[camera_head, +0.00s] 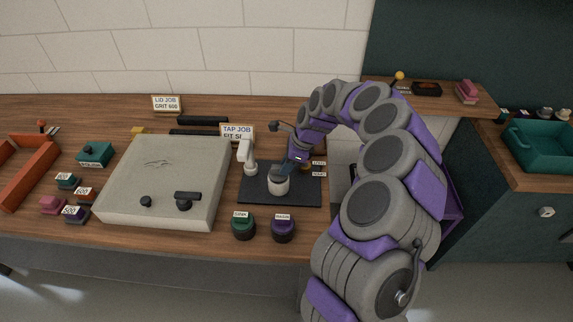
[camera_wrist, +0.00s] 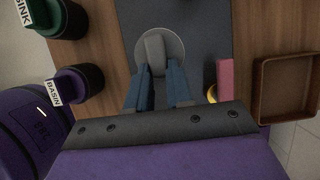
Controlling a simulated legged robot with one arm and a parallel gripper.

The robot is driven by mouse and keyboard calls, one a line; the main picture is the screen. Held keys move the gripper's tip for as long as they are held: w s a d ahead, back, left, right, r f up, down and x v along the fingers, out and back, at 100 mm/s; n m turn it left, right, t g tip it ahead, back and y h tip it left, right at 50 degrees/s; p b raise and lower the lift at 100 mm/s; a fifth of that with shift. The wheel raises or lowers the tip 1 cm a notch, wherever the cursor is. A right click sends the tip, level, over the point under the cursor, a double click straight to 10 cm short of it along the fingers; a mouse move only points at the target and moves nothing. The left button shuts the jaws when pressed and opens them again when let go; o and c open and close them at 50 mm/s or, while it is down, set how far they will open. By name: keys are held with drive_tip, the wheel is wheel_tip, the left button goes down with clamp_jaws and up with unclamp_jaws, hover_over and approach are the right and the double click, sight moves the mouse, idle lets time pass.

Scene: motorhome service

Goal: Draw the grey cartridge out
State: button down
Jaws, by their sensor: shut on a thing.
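My gripper (camera_head: 286,167) reaches down over the dark mat (camera_head: 253,197) on the wooden bench. It is over a short pale round body (camera_head: 278,187) standing there. In the wrist view my gripper (camera_wrist: 159,72) has its two blue fingers at the sides of a light grey upright tab, which I take as the grey cartridge (camera_wrist: 155,50). The tab stands at the middle of the pale round body (camera_wrist: 176,47), with its rim around it. The fingers are shut on the tab. How deep the cartridge sits is hidden.
A white tap (camera_head: 247,155) stands left of the round body. The green SINK piece (camera_head: 243,230) and purple BASIN piece (camera_head: 283,232) stand in front of the mat. A large pale lid (camera_head: 165,175) fills the bench further left. A brown tray (camera_wrist: 257,95) shows right in the wrist view.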

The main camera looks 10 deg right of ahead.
drive_tip(key=shift+r, duration=0.15)
wheel_tip(320, 180, up, 7)
drive_tip(key=p, duration=0.5)
drive_tip(key=shift+f, duration=0.2)
idle(0.5)
